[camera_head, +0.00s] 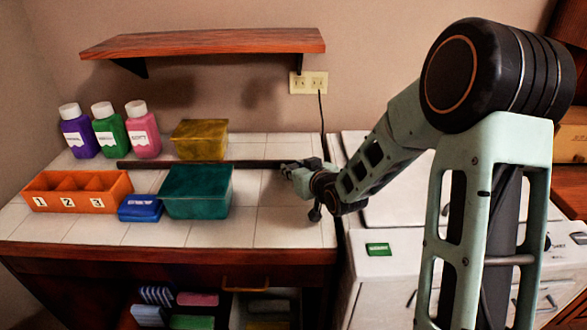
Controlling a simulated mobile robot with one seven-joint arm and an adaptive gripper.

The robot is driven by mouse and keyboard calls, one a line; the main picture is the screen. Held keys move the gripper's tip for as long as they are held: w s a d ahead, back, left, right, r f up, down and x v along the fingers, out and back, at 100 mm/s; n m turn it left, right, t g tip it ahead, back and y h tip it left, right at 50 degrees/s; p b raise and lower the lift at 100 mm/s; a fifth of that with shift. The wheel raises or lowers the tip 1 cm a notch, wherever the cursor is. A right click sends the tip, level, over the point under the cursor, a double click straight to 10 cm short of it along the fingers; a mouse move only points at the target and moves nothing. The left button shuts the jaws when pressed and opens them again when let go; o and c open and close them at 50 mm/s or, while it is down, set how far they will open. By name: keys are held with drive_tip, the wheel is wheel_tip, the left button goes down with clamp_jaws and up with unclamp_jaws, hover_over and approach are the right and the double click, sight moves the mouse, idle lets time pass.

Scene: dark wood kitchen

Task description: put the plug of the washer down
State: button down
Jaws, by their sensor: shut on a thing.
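My gripper (288,171) is low over the right end of the white tiled counter (265,225), beside the washer's side of the counter. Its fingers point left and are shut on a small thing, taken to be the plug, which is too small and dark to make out. A black cord (322,115) runs from the lower right of the wall outlet (309,82) down behind my arm. Its lower end is hidden.
A long dark bar (150,164) lies across the counter and reaches my gripper. A teal box (196,192), a blue box (140,209), a yellow box (200,138), an orange bin (78,178) and three bottles stand left. A wooden shelf (205,42) overhangs. Front right tiles are clear.

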drive_tip(key=shift+f, duration=0.25)
drive_tip(key=c, duration=1.6)
unclamp_jaws()
drive_tip(key=shift+r, duration=0.45)
drive_tip(key=p+v, duration=0.2)
drive_tip(key=v, duration=0.9)
drive_tip(key=shift+w+r, duration=0.15)
drive_tip(key=shift+s+d+r, duration=0.15)
drive_tip(key=shift+s+d, duration=0.05)
drive_tip(key=shift+s, duration=0.4)
